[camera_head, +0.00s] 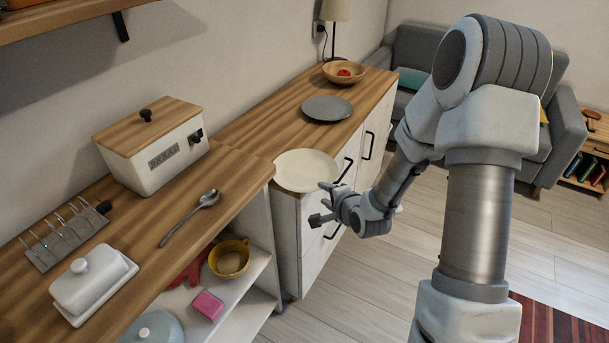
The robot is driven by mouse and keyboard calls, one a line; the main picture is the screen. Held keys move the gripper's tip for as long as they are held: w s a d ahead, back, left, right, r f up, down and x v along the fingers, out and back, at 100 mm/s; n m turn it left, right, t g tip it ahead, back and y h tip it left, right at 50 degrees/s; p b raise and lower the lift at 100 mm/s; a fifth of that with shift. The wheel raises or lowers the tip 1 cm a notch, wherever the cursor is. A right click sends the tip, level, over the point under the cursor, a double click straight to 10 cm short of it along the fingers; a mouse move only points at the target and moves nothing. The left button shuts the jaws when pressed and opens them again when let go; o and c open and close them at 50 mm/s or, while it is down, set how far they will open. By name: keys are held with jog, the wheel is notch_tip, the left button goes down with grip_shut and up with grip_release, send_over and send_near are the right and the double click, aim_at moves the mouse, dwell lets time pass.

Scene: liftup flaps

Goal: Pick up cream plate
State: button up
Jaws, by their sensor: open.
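The cream plate (303,168) lies flat on the wooden counter, close to its front edge above the white drawers. My gripper (318,201) is open and empty. In the picture it is just below and to the right of the plate's near rim, and its fingers point left. It appears apart from the plate, in front of the cabinet; the exact gap is hard to tell from this view.
A grey plate (327,108) and a wooden bowl (344,72) stand farther back on the counter. A bread box (153,150), a spoon (192,217), a toast rack (66,237) and a butter dish (92,285) are at left. Black drawer handles (343,170) stick out near my gripper.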

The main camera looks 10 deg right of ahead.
aim_at(316, 188)
jog(key=b+x, duration=0.1)
jog(key=x, duration=0.3)
jog(key=shift+w+a, duration=0.2)
jog(key=shift+w, duration=0.15)
jog(key=shift+c, duration=0.2)
grip_shut()
dwell(0.9)
